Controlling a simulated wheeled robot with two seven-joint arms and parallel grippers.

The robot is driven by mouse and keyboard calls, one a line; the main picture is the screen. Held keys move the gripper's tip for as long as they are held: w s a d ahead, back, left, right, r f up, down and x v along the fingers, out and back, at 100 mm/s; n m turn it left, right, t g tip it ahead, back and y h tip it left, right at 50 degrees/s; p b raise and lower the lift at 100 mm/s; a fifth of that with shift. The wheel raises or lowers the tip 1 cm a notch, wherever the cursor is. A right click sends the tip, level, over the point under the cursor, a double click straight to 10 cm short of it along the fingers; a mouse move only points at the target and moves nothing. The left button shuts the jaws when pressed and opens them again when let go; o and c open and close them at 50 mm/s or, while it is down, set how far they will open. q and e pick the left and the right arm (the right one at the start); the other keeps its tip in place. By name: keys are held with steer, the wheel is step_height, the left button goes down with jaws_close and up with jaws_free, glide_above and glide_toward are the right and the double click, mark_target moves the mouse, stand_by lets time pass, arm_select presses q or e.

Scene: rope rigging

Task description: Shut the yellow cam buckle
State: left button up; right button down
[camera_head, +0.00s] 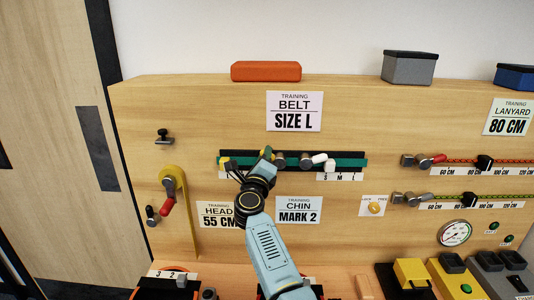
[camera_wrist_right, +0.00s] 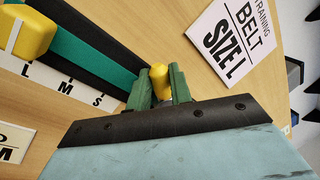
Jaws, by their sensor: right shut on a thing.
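The yellow cam buckle sits on the green and black belt strip (camera_head: 350,162) of the upright wooden board. In the right wrist view its rounded yellow lever (camera_wrist_right: 161,82) stands between the green fingers of my right gripper (camera_wrist_right: 160,88), which is shut on it. In the head view my right gripper (camera_head: 266,155) is at the left half of the strip, and its wrist hides much of that area. How far the lever is turned cannot be told. My left gripper is not in view.
A yellow block (camera_wrist_right: 27,32) is at the strip's left end. A white-levered buckle (camera_head: 318,158) is to the right of my gripper. The belt sign (camera_head: 294,111) is above. A red lever (camera_head: 168,192) with a yellow strap is at left. Red-levered buckles and cords are at right.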

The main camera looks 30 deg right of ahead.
steer(key=shift+w+a+f+n+t+y, duration=0.1)
steer(key=shift+f+n+t, duration=0.1)
steer(key=shift+n, duration=0.35)
steer(key=shift+s+a+f+n+t+y, duration=0.1)
steer(key=shift+f+n, duration=0.15)
steer(key=shift+n, duration=0.35)
steer(key=shift+w+f+n+t+y, duration=0.1)
steer(key=shift+f+n, duration=0.1)
steer(key=shift+n, duration=0.35)
steer(key=c, duration=1.3)
jaws_free()
steer(key=shift+o, duration=0.2)
steer(key=v, duration=1.3)
steer(key=shift+s+b, duration=0.25)
steer(key=shift+b, duration=0.2)
steer(key=shift+a, duration=0.1)
